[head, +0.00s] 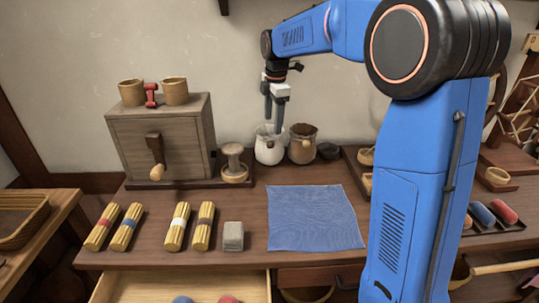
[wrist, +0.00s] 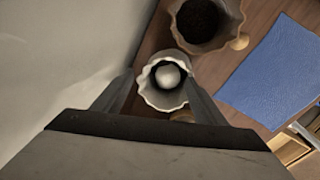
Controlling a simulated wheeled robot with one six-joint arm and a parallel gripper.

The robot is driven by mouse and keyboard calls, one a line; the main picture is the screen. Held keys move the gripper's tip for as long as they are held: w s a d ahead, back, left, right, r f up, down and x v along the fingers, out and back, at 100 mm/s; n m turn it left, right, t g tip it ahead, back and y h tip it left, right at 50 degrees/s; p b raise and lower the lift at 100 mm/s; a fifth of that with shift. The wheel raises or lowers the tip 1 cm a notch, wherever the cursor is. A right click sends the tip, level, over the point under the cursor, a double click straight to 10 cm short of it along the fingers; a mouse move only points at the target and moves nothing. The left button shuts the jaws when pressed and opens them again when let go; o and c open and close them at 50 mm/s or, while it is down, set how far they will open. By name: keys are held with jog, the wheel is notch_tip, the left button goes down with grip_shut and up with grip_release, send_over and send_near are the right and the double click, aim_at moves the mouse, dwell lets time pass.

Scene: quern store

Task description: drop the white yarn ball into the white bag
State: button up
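The white bag (head: 268,152) stands upright on the back of the table, its frilled mouth open. In the wrist view I look down into the bag (wrist: 150,97). The white yarn ball (wrist: 168,75) shows inside its dark mouth, with the bag's rim around it. The ball's depth in the bag is hard to tell. My gripper (head: 274,122) points down just over the bag. Its two fingers (wrist: 160,88) are spread wide, one on each side of the bag's mouth, with gaps between them and the ball. The ball is hidden in the head view.
A brown bag (head: 302,150) with dark contents stands close to the right of the white one. A wooden cabinet (head: 155,140) and a spool-shaped wooden piece (head: 233,165) are to the left. A blue cloth (head: 312,218) lies in front. An open drawer (head: 140,287) holds blue and red balls.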

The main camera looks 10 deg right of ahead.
jog(key=shift+r, duration=0.1)
notch_tip(320, 180, up, 12)
jog(key=s, duration=0.1)
jog(key=shift+s, duration=0.25)
jog(key=shift+d, duration=0.1)
dwell(0.3)
jog(key=s+d+f+m+t, duration=0.15)
jog(key=s+m, duration=0.35)
jog(key=s, duration=0.6)
jog(key=s+d+f+m, duration=0.3)
jog(key=s+m, duration=0.2)
jog(key=s, duration=0.6)
jog(key=s+d+f+m+t, duration=0.1)
jog(key=s+f+m, duration=0.3)
jog(key=s+f, duration=0.3)
jog(key=s+d+f+m+t, duration=0.1)
jog(key=s+f+m, duration=0.4)
jog(key=s, duration=0.7)
notch_tip(320, 180, down, 2)
jog(key=shift+s+f, duration=0.15)
